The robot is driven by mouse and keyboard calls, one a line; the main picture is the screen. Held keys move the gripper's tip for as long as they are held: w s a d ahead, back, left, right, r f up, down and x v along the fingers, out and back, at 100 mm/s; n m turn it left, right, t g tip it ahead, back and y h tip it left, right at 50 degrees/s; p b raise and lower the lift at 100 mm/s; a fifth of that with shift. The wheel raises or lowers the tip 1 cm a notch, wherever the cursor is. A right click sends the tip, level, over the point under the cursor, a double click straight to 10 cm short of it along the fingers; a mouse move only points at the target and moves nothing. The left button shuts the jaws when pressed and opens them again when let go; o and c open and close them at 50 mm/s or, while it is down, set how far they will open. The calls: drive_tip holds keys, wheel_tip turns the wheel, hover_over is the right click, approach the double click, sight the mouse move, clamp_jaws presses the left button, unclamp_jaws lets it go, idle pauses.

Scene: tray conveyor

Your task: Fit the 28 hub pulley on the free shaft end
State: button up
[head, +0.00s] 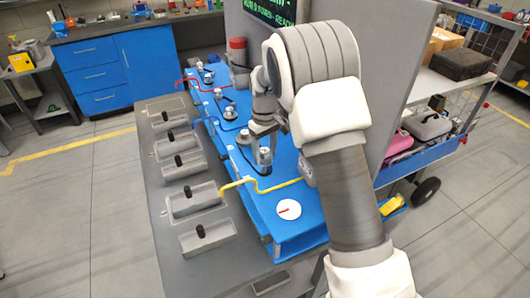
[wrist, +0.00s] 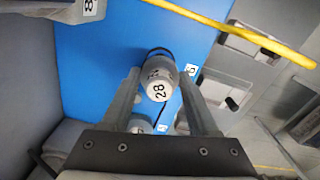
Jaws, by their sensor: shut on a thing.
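A silver-grey hub pulley marked 28 (wrist: 157,90) shows between the two fingers of my gripper (wrist: 158,76) in the wrist view. The fingers are shut on it, one on each side. A dark round base shows just beyond it over the blue surface; I cannot tell whether the pulley is seated on a shaft. In the head view my gripper (head: 260,130) is low over the blue conveyor deck (head: 285,235), close to a grey cylindrical part (head: 264,155). My arm hides part of the deck, and I cannot pick out a free shaft end.
A yellow bent rod (head: 262,188) crosses the deck near a white dial with a red mark (head: 289,210). Grey trays (head: 210,238) with black pegs line the left side. More grey parts (head: 228,112) stand farther back. A grey panel (head: 400,70) rises at right.

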sight(265, 163)
drive_tip(key=shift+f+b, duration=1.4)
drive_tip(key=shift+f, duration=0.85)
drive_tip(key=o, duration=1.5)
wheel_tip(265, 163, up, 17)
drive_tip(key=shift+r+p, duration=0.2)
drive_tip(key=shift+p, duration=0.25)
